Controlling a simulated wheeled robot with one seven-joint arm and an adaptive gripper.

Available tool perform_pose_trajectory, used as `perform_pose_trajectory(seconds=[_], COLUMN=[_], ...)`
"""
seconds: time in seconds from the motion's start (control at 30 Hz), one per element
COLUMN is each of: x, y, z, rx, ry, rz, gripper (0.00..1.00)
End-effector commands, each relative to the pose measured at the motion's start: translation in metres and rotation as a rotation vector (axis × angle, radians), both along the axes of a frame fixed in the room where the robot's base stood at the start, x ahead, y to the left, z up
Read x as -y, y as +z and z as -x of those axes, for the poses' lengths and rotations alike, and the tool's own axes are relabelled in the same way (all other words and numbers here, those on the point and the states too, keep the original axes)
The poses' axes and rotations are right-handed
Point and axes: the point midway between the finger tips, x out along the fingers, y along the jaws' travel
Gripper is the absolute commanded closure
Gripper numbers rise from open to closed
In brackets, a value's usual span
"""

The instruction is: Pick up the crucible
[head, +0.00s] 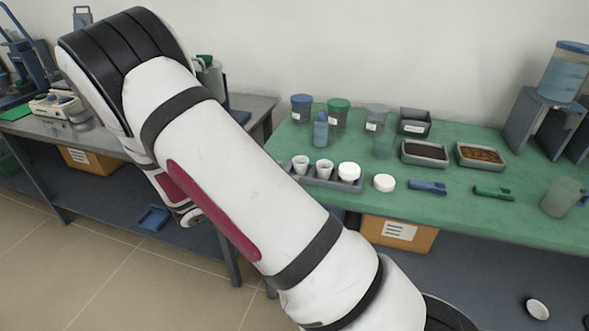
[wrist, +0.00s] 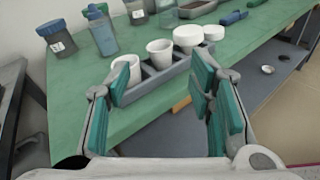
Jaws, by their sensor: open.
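White cup-shaped crucibles stand in a grey rack (head: 345,185) near the front edge of the green table. The left crucible (head: 300,164) and the middle crucible (head: 324,168) show open tops; a third white one (head: 349,172) at the right looks covered. In the wrist view my gripper (wrist: 161,82) is open and empty, its teal-padded fingers pointing towards the rack (wrist: 150,86). The left finger partly overlaps the left crucible (wrist: 129,70); the middle crucible (wrist: 160,54) shows between the fingers, farther off. My gripper is hidden in the head view by my arm.
A round white piece (head: 384,183) lies right of the rack. Behind are lidded jars (head: 339,112), a blue bottle (head: 320,131) and trays of dark material (head: 424,153). Blue tongs (head: 427,187) and green tongs (head: 493,192) lie to the right. A shelf runs below the table.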

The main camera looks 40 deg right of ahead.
Motion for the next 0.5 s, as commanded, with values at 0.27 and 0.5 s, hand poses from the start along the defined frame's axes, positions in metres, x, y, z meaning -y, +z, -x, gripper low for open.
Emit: perform_pose_trajectory(seconds=[0.27,0.5], x=[-0.012,0.01], y=[-0.051,-0.055], z=[-0.04,-0.05], rx=[-0.139,-0.154], ry=[0.182,0.201], rz=[0.175,0.195], gripper=[0.51,0.51])
